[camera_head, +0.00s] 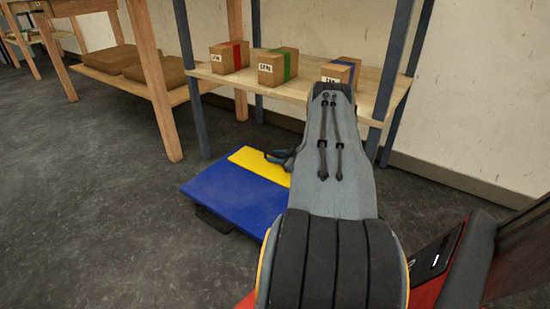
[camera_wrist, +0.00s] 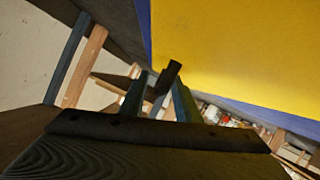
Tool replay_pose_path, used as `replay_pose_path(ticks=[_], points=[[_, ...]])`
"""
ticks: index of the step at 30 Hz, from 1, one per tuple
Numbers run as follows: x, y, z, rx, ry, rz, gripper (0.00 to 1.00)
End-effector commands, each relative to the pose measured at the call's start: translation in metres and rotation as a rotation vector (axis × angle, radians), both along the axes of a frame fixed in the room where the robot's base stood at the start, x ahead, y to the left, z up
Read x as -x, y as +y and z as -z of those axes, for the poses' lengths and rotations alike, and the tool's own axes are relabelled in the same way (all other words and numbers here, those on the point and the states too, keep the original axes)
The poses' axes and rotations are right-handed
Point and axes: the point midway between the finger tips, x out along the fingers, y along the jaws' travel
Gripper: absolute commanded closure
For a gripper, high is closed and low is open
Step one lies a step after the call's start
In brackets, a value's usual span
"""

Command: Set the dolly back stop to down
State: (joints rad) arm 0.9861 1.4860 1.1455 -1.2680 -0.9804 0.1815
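The dolly (camera_head: 232,198) is a blue platform on the floor in the head view, in front of the shelf. A yellow panel (camera_head: 262,165) runs along its far side; I cannot tell for sure whether it lies flat or is tilted. My gripper (camera_head: 284,157) is at the panel's far right edge, partly hidden by my arm. In the wrist view the yellow panel (camera_wrist: 240,50) fills the upper right, with blue along its edges. My gripper's fingers (camera_wrist: 158,92) stand apart, with a dark bar (camera_wrist: 170,76) between them; I cannot tell whether they grip it.
A wooden shelf (camera_head: 215,77) on dark posts stands behind the dolly, with several boxes on it. A wooden table (camera_head: 160,85) with a low shelf stands at the left. The floor (camera_head: 90,220) left of the dolly is clear.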

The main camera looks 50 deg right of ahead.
Motion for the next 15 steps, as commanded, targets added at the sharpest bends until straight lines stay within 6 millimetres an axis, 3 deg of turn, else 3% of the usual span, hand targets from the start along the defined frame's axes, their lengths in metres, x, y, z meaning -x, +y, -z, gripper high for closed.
replay_pose_path(ticks=[8, 15], points=[[0.001, 0.0, -0.001, -0.001, 0.0, 0.0, 0.7], [0.015, -0.001, -0.008, -0.002, 0.001, 0.002, 0.7]])
